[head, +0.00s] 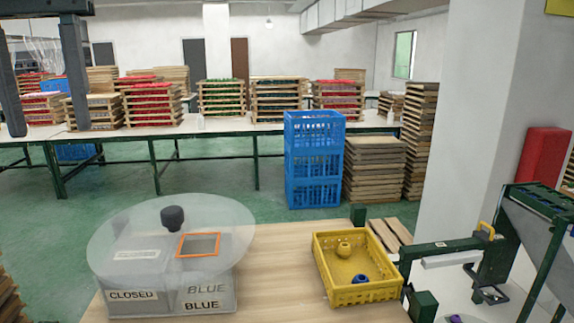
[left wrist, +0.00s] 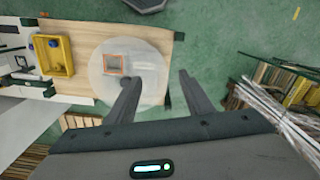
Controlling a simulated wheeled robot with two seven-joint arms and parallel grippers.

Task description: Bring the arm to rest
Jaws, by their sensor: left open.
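My left gripper (head: 46,128) hangs at the upper left of the head view, its two dark fingers pointing down and spread wide apart. It is open with nothing between the fingers. In the left wrist view the gripper (left wrist: 158,76) is seen from above, high over the right end of the wooden table, near the round clear lid (left wrist: 148,88). It touches nothing that I can see. My right gripper is in neither view.
The clear lid (head: 120,245) with a dark knob covers a grey box (head: 170,295) marked CLOSED and BLUE. A yellow crate (head: 356,295) holds a yellow and a blue item. A green-framed rig (head: 498,240) stands right. Blue crates (head: 314,165) stand behind the table.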

